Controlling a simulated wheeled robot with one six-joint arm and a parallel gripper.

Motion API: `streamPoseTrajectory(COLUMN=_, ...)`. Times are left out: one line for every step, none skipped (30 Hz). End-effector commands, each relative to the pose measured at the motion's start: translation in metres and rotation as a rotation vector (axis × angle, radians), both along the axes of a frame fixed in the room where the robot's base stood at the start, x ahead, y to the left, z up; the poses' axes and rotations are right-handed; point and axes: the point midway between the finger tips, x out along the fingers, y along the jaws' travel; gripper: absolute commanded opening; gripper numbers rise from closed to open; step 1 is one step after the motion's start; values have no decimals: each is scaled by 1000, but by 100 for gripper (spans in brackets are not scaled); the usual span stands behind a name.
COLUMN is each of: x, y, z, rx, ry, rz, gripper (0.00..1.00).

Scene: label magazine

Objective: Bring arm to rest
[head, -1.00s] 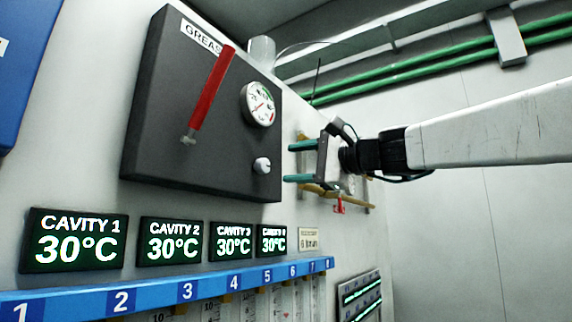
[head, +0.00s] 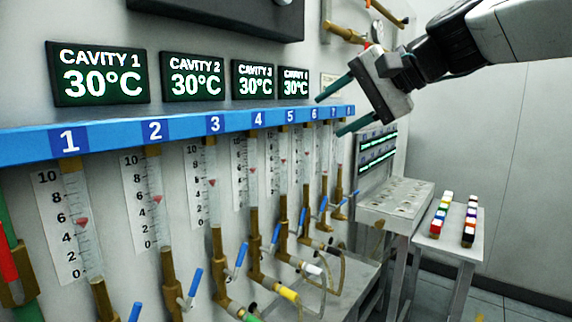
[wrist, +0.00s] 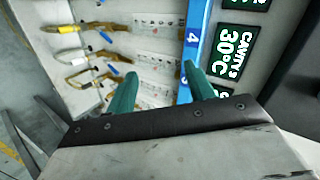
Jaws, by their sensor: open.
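My gripper (head: 336,108) is at the upper right of the head view, with its two green fingers spread apart and pointing left toward the wall panel. Nothing is between the fingers. My arm comes in from the upper right corner, bent down to the gripper. In the wrist view the gripper (wrist: 160,92) shows both fingers apart, with the flow meter panel and the blue numbered rail (wrist: 196,50) beyond them. I cannot tell the exact gap between the fingertips and the rail.
Several flow meters (head: 157,200) with brass fittings and blue-handled valves line the wall under the blue rail (head: 100,140). Temperature displays (head: 98,74) hang above. A grey table (head: 395,205) and a stand with coloured blocks (head: 455,240) are at the right. The right wall area is bare.

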Motion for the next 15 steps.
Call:
streamPoseTrajectory(x=-20, y=-11, z=-33, rx=-100, ry=26, rz=28, gripper=53)
streamPoseTrajectory(x=-31, y=-19, z=-52, rx=-160, ry=40, rz=46, gripper=53)
streamPoseTrajectory(x=-47, y=-29, z=-76, rx=-241, ry=60, rz=72, gripper=53)
streamPoseTrajectory(x=-59, y=-38, z=-94, rx=-298, ry=78, rz=91, gripper=53)
streamPoseTrajectory(x=-72, y=-47, z=-112, rx=-356, ry=95, rz=112, gripper=53)
streamPoseTrajectory(x=-90, y=-59, z=-134, rx=-430, ry=118, rz=139, gripper=53)
streamPoseTrajectory(x=-103, y=-69, z=-150, rx=-486, ry=136, rz=161, gripper=53)
streamPoseTrajectory(x=-117, y=-78, z=-166, rx=-539, ry=156, rz=182, gripper=53)
streamPoseTrajectory(x=-136, y=-92, z=-186, rx=-611, ry=182, rz=211, gripper=53)
streamPoseTrajectory(x=-150, y=-102, z=-200, rx=-661, ry=201, rz=231, gripper=53)
streamPoseTrajectory(x=-164, y=-112, z=-214, rx=-709, ry=222, rz=251, gripper=53)
streamPoseTrajectory(x=-182, y=-125, z=-230, rx=-770, ry=247, rz=276, gripper=53)
streamPoseTrajectory(x=-195, y=-134, z=-241, rx=-812, ry=264, rz=292, gripper=53)
streamPoseTrajectory(x=-207, y=-142, z=-251, rx=-849, ry=281, rz=305, gripper=53)
streamPoseTrajectory(x=-222, y=-152, z=-263, rx=-894, ry=301, rz=318, gripper=53)
